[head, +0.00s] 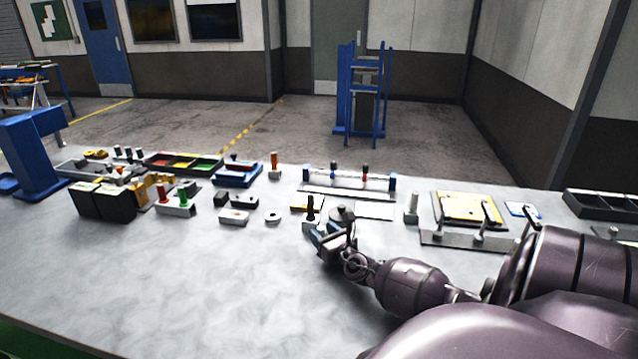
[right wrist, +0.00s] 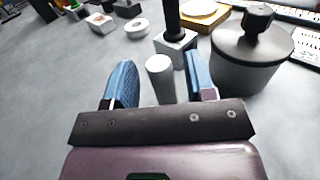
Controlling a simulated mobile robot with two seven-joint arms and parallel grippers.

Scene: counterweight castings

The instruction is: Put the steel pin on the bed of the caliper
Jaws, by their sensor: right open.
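A plain pale grey cylinder, which looks like the steel pin (right wrist: 160,78), stands upright on the counter in the right wrist view. My right gripper (right wrist: 159,72) is open, with one blue finger on each side of it. The pin looks nearer the right-hand finger; I cannot tell whether they touch. In the head view my right gripper (head: 331,240) is low over the counter and the pin is not made out. A long pale bed with blue end blocks, which looks like the caliper (head: 348,192), lies further back. My left gripper is not in view.
Just beyond the pin stand a white block with a black post (right wrist: 175,42) and a grey lidded pot (right wrist: 250,65). A white ring (right wrist: 137,27) lies to the left. A clamp plate (head: 458,239) is at the right. The front left counter (head: 180,290) is clear.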

